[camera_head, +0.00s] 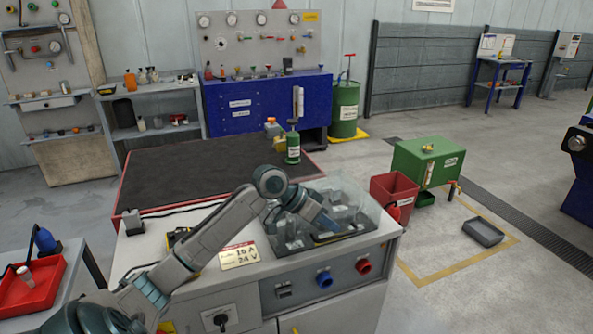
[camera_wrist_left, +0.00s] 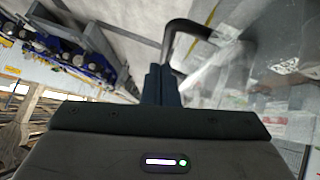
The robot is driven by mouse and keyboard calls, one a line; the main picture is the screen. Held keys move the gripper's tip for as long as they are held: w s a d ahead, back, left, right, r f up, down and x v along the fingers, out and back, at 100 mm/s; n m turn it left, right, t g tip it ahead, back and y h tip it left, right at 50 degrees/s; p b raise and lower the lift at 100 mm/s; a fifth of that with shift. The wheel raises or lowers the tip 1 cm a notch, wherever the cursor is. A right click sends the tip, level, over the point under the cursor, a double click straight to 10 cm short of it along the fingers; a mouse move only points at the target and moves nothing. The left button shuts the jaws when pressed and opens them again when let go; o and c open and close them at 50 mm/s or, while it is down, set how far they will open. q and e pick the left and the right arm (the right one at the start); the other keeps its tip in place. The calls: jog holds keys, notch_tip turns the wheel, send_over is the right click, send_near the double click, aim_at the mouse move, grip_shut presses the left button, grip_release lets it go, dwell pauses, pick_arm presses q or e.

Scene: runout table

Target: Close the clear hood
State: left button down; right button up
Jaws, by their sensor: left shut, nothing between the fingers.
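The clear hood (camera_head: 368,205) is a see-through cover over the bay at the right end of the grey machine top (camera_head: 190,225). Metal-looking parts show through it. It looks low over the bay, but I cannot tell whether its edge is fully seated. My left gripper (camera_head: 328,222) is at the hood's front part, its fingers shut and empty. In the left wrist view the shut fingers (camera_wrist_left: 161,84) are close beside a black bar handle (camera_wrist_left: 188,25); contact is unclear. The clear panel (camera_wrist_left: 225,65) shows to the right. My right gripper is out of view.
The machine front has a blue knob (camera_head: 324,280) and a red knob (camera_head: 363,267). A label card (camera_head: 239,256) lies on the top beside my arm. A dark mat table (camera_head: 190,175) stands behind. A red bin (camera_head: 393,195) and a green tank (camera_head: 428,162) stand to the right.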

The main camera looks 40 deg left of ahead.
pick_arm(q)
jog(key=w+d+r+b+v, duration=0.1)
jog(key=v, duration=1.1)
jog(key=shift+r+b, duration=0.35)
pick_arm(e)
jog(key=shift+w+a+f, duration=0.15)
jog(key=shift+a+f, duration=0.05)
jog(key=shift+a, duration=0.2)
